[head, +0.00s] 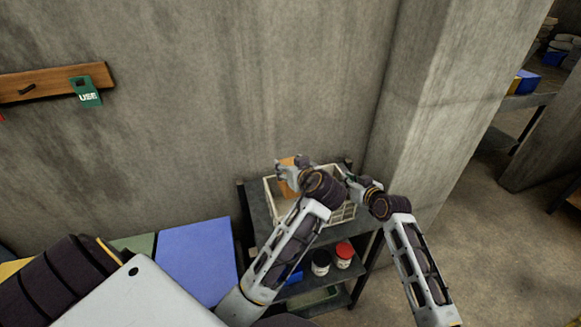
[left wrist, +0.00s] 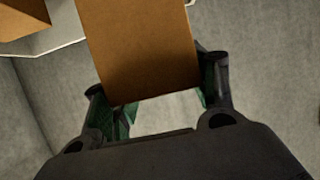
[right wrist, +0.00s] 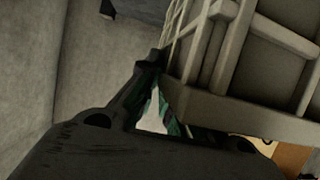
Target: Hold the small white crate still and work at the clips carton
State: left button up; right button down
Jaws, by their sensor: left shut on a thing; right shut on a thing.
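The small white crate (head: 270,192) stands on the top of a dark shelf unit against the wall. The clips carton (head: 287,178), plain orange-brown, is at the crate's back left, partly behind my left gripper. My left gripper (head: 292,170) is shut on the carton, with a finger at each side of it in the left wrist view (left wrist: 140,45). My right gripper (head: 352,182) is shut on the crate's right side. In the right wrist view its fingers (right wrist: 165,105) meet at the edge of the slatted crate wall (right wrist: 235,60). My left arm hides much of the crate's inside.
The shelf unit (head: 251,214) has a lower level with a dark jar (head: 320,262) and a red-lidded jar (head: 343,252). A blue flat surface (head: 195,262) lies left of it. A concrete pillar (head: 415,110) stands close on the right. A wooden rail (head: 45,84) is on the wall.

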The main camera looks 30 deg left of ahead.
jog(key=shift+s+f, duration=0.1)
jog(key=shift+f, duration=0.2)
pick_arm(q)
jog(key=shift+w+a, duration=0.1)
pick_arm(e)
jog(key=c, duration=1.5)
grip_release()
jog(key=shift+a+r, duration=0.1)
jog(key=shift+r, duration=0.25)
jog(key=shift+r, duration=4.8)
pick_arm(q)
jog(key=shift+r, duration=0.15)
